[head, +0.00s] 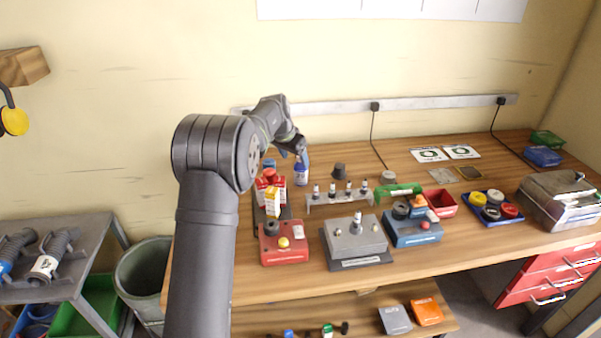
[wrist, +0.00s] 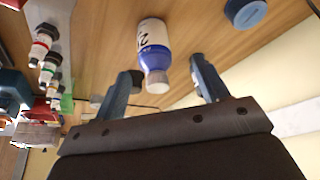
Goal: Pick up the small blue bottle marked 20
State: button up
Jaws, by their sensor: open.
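The small bottle (head: 301,176) stands on the bench below my gripper, with a blue body and white label. In the wrist view the bottle (wrist: 153,45) shows a white label with a dark number starting with 2, a blue shoulder and a pale cap. The rest of the number is turned out of sight. My gripper (wrist: 160,70) is open, one finger on each side of the line to the bottle. The cap end lies nearest the fingers, and no clear contact shows. In the head view my gripper (head: 298,150) is partly hidden by my arm.
A rack with several small dark-and-white pieces (head: 340,194) stands to the right. Red and yellow-white boxes (head: 272,200) stand in front left. A blue round lid (wrist: 246,13) lies near the bottle. A dark knob-like piece (head: 339,170) stands behind the rack.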

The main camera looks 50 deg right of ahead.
aim_at(298, 164)
jog(key=x, duration=0.5)
jog(key=shift+s+f, duration=0.35)
jog(key=shift+f, duration=0.05)
jog(key=c, duration=1.1)
jog(key=shift+r, duration=0.15)
